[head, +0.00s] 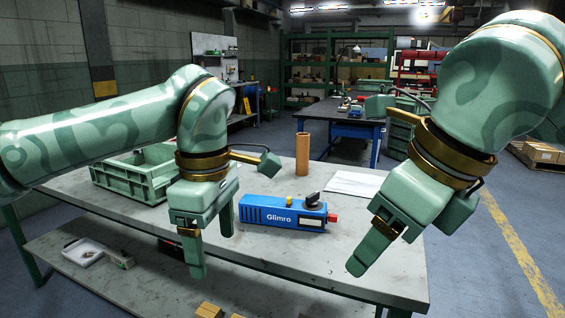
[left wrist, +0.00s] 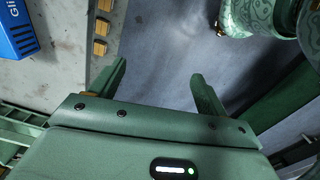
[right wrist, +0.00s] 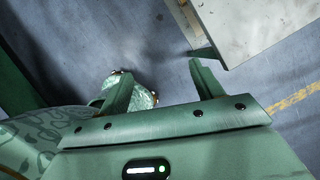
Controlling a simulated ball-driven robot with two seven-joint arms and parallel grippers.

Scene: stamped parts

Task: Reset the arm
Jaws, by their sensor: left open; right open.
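My left arm reaches in from the left in the head view. Its gripper (head: 212,250) is open and empty, pointing down in front of the table's near part, left of the blue box. In the left wrist view its two fingers (left wrist: 158,85) stand apart with floor between them. My right gripper (head: 385,250) is open and empty, pointing down and left near the table's right end.
A blue box marked Glimro (head: 265,213), a brown cylinder (head: 302,155), white paper (head: 352,184) and a green crate (head: 130,180) stand on the grey table (head: 330,265). A lower shelf (head: 130,270) holds a white tray (head: 83,253) and small wooden blocks (head: 208,310).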

